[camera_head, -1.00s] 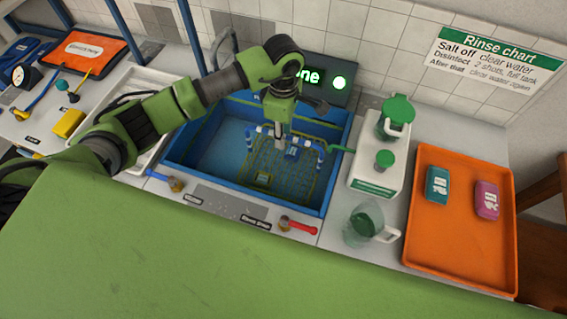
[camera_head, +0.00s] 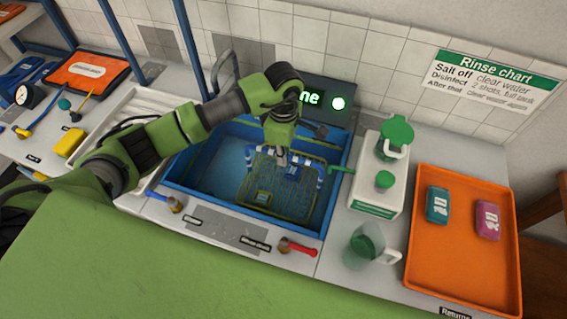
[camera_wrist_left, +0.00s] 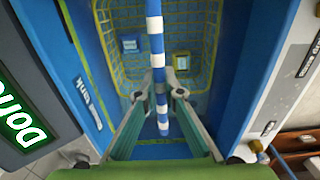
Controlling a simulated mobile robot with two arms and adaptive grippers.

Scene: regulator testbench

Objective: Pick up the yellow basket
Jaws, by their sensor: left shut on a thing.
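The yellow basket (camera_head: 262,211) is an open wire frame with a blue-and-white striped handle (camera_wrist_left: 154,27). It is inside the blue tank (camera_head: 197,196), towards the right side. I cannot tell whether it touches the tank floor. My left gripper (camera_head: 281,159) reaches down from above and is shut on the handle. In the left wrist view its fingers (camera_wrist_left: 160,92) close on the striped bar from both sides. My right gripper is not in view.
A lit display (camera_head: 318,99) stands behind the tank. A red-handled valve (camera_head: 298,247) is in front.

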